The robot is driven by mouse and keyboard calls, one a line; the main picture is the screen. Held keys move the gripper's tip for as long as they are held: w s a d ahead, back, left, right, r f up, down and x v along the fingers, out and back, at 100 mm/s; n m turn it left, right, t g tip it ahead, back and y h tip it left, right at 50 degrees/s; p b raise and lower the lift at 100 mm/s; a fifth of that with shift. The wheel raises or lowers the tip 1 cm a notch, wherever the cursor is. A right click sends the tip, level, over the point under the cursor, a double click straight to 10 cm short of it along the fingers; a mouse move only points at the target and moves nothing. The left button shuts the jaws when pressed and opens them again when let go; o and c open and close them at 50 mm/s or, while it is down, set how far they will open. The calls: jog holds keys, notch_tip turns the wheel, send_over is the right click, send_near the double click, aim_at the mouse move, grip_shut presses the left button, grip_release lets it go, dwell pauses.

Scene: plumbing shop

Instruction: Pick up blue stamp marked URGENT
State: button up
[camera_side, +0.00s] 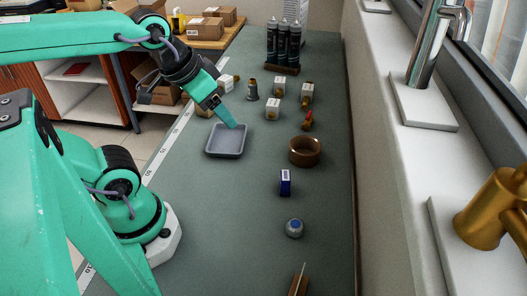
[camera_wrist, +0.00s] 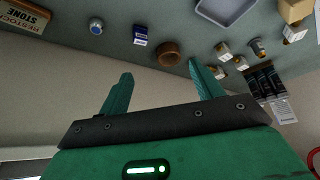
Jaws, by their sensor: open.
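A small blue block with a white label (camera_side: 285,183) stands on the grey-green bench and looks like the stamp; its lettering is too small to read. It also shows in the wrist view (camera_wrist: 140,36), beyond my fingers and toward the upper left. My gripper (camera_side: 229,116) is above the bench near the grey tray, up and left of the block and well apart from it. In the wrist view, the two green fingers (camera_wrist: 160,67) are spread with nothing between them.
A brown ring-shaped bowl (camera_side: 305,151) stands just behind the block, and a round grey piece with a blue top (camera_side: 294,228) in front. A grey tray (camera_side: 225,154) lies left. Several small fittings and dark tubes (camera_side: 283,42) stand farther back. A wall borders the right side.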

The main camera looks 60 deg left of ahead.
jog(key=shift+w, duration=0.15)
jog(key=m+g, duration=0.5)
jog(key=m, duration=0.2)
send_over(286, 176)
jog(key=f, duration=1.4)
jog(key=shift+a+f, duration=0.25)
jog(key=shift+f, duration=0.05)
jog(key=shift+d+f+g, duration=0.2)
jog(key=shift+f+g, duration=0.1)
jog(key=shift+f, duration=0.4)
jog(key=shift+f, duration=1.3)
